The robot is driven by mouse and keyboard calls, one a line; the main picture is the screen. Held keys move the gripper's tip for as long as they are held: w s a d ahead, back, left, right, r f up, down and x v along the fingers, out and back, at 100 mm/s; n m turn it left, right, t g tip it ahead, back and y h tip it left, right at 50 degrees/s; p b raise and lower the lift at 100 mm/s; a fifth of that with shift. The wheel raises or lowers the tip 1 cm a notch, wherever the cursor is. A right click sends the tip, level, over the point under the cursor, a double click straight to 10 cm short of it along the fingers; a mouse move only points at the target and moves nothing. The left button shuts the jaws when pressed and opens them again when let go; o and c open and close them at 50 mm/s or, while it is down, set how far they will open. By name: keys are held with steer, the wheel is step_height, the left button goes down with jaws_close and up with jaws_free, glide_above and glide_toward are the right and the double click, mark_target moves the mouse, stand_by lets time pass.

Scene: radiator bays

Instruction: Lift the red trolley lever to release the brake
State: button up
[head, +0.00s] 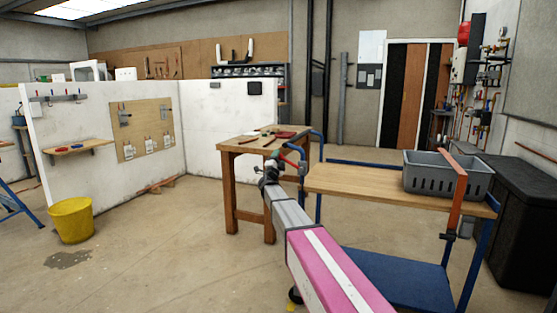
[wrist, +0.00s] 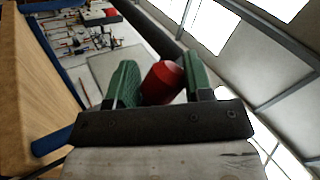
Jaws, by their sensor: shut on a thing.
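The red trolley lever (head: 291,159) shows at the left end of the blue-framed trolley (head: 345,181), beside its blue push handle (head: 318,141). In the wrist view the lever's rounded red end (wrist: 162,82) sits between my two green fingers. My gripper (wrist: 158,83) is shut on it; it is small and dark in the head view (head: 272,168), partly hidden by my wrist. The lever's pivot and the brake are not clear to see.
A grey crate (head: 420,183) stands on the trolley's right end, with an orange-red bar (head: 457,195) in front. A wooden workbench (head: 231,177) stands just behind my gripper. A yellow bucket (head: 71,221) is at left. A black bin (head: 528,220) stands right.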

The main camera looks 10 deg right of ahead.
steer(key=shift+s+r, duration=0.1)
steer(key=shift+r, duration=0.25)
steer(key=o, duration=1.2)
steer(key=shift+f, duration=0.1)
steer(key=shift+s+f, duration=0.2)
steer(key=v, duration=1)
steer(key=shift+s+a, duration=0.1)
